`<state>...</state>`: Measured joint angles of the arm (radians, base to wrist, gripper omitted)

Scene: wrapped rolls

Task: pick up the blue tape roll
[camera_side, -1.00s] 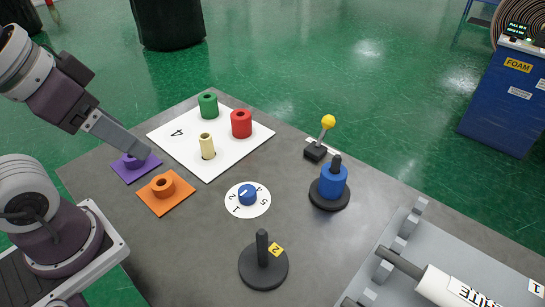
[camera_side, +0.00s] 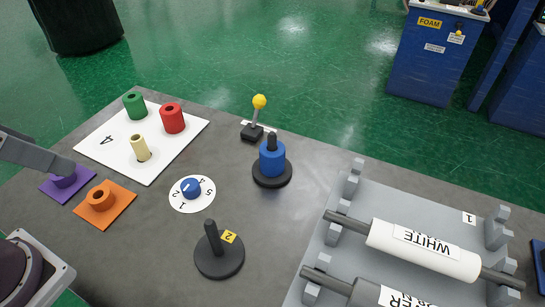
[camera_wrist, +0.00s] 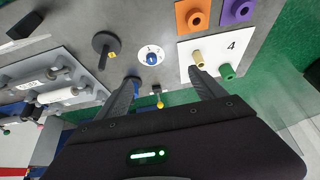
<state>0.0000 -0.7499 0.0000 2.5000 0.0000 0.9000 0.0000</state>
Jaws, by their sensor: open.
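The blue tape roll (camera_side: 271,160) is a short blue cylinder on a black peg with a round black base, standing right of the table's middle in the side view. The peg's top sticks out above it. In the wrist view, the blue roll (camera_wrist: 134,96) shows only in part beside my left-hand finger, which hides the rest. My gripper (camera_wrist: 164,74) is open, with its two dark fingers wide apart and nothing between them. It is high above the table and apart from the blue roll.
An empty black peg stand (camera_side: 219,255), a blue-knobbed dial (camera_side: 191,187) and a yellow-topped lever (camera_side: 259,103) stand near the roll. Green (camera_side: 134,105), red (camera_side: 172,118) and cream rolls sit on a white board; orange and purple rolls on squares. A grey rack (camera_side: 345,205) holds wrapped rolls.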

